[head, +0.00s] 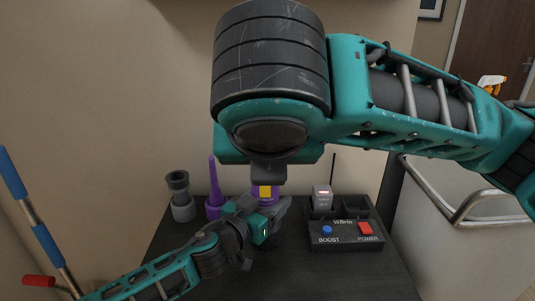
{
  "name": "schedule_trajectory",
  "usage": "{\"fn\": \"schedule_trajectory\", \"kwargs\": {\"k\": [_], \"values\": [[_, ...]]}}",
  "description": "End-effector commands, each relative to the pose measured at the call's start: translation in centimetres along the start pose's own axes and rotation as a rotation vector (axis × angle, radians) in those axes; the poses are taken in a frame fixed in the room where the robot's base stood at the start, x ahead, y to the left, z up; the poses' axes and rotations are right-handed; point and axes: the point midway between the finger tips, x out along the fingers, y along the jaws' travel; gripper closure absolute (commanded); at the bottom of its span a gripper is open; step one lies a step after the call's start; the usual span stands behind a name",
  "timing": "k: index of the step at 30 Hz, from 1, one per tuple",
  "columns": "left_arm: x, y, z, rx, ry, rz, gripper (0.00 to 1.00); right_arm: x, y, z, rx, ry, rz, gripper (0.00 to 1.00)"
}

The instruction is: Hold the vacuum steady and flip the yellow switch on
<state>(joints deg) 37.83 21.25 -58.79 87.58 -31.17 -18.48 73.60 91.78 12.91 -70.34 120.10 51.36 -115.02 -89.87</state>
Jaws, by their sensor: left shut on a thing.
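The vacuum (274,197) shows as a small purple body standing on the dark counter, mostly hidden by my two arms. Its yellow switch (265,191) faces me. My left gripper (268,214) reaches in from the lower left and is shut on the vacuum just below the switch. My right arm comes in from the right and covers the middle of the view. The dark tip of my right gripper (268,173) points down just above the yellow switch. I cannot tell whether it touches the switch or whether its fingers are apart.
A black dock (346,246) with a blue BOOST button (327,229) and a red POWER button (365,227) stands to the right. A grey battery-like block (322,197) sits in its left slot. A purple nozzle (214,187) and a grey attachment (179,190) stand left. The front counter (300,280) is clear.

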Motion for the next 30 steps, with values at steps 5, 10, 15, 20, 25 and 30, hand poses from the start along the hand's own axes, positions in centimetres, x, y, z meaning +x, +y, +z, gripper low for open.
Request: {"fn": "schedule_trajectory", "kwargs": {"k": [5, 10, 15, 20, 25, 30], "values": [[0.0, 0.0, 0.0, 0.0, -0.001, 0.0, 0.3, 0.0, 0.0, 0.0, 0.0, 0.0, 0.0, 1.0], [0.0, 0.0, 0.0, 0.0, -0.001, 0.0, 0.14, 0.1, 0.0, 0.0, 0.0, 0.0, 0.0, 1.0], [0.0, 0.0, 0.0, 0.0, 0.0, 0.0, 0.05, 0.1, 0.0, 0.0, 0.0, 0.0, 0.0, 1.0], [0.0, 0.0, 0.0, 0.0, 0.0, 0.0, 0.05, 0.1, 0.0, 0.0, 0.0, 0.0, 0.0, 1.0], [-1.0, 0.0, 0.1, -0.001, -0.001, 0.0, 0.05, 0.1, 0.0, 0.0, 0.0, 0.0, 0.0, 1.0], [-3.6, -0.1, 0.2, -0.002, -0.003, -0.001, 0.05, 0.1, 0.0, 0.0, 0.0, 0.0, 0.0, 1.0]]}}
